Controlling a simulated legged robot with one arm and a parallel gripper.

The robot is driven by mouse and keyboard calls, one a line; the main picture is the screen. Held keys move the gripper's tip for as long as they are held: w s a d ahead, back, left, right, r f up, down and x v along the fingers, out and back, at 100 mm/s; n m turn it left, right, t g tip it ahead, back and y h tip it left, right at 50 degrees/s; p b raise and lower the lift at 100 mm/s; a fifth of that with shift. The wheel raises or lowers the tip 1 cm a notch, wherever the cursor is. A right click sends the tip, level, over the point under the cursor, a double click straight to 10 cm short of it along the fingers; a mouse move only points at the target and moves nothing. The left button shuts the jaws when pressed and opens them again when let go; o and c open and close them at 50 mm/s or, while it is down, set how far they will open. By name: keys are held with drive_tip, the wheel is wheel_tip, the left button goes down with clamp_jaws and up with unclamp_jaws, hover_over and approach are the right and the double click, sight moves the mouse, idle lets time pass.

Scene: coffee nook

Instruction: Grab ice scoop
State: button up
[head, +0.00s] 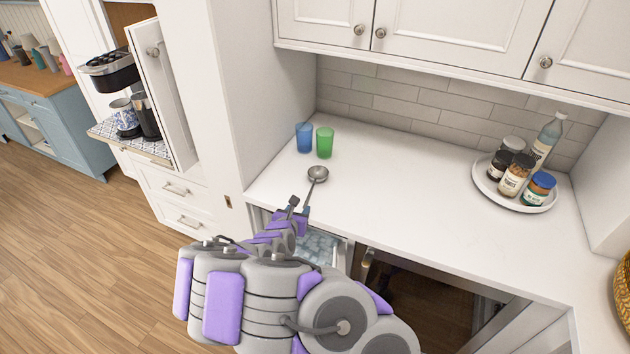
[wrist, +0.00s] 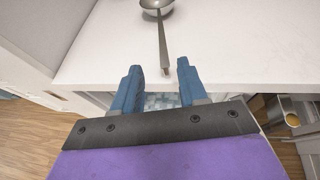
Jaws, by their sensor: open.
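The ice scoop (head: 318,175) is a metal scoop with a round bowl and a thin handle. It lies on the white counter (head: 400,187) near the front edge at the left, with its handle pointing toward me. In the wrist view the scoop (wrist: 163,40) is ahead, with the handle's end between the fingertips or just beyond them; I cannot tell which. My gripper (wrist: 158,75) has two blue fingers, open and apart on either side of the handle's line. In the head view my gripper (head: 298,205) is at the counter's front edge, partly hiding the handle end.
A blue cup (head: 304,137) and a green cup (head: 324,143) stand behind the scoop. A round white tray (head: 482,185) with jars and a bottle stands at the right. An open ice drawer (head: 322,245) is below the counter edge. A white side wall (head: 255,95) bounds the left.

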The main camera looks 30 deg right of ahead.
sight(307, 199)
drive_tip(key=x, duration=0.3)
drive_tip(key=d+x, duration=0.1)
drive_tip(key=x, duration=0.1)
drive_tip(key=shift+s+d+b, duration=0.1)
drive_tip(key=shift+s+b, duration=0.1)
drive_tip(key=shift+b, duration=0.2)
drive_tip(key=shift+w+d+f+b, duration=0.15)
drive_tip(key=shift+w+f+b, duration=0.15)
drive_tip(key=shift+w, duration=0.25)
drive_tip(key=x, duration=0.3)
drive_tip(key=shift+w+b, duration=0.2)
drive_tip(key=shift+b, duration=0.15)
drive_tip(key=shift+d, duration=0.45)
drive_tip(key=shift+a, duration=0.45)
drive_tip(key=c, duration=0.4)
drive_tip(key=shift+a, duration=0.15)
drive_tip(key=shift+c, duration=1.2)
clamp_jaws()
drive_tip(key=shift+d, duration=0.4)
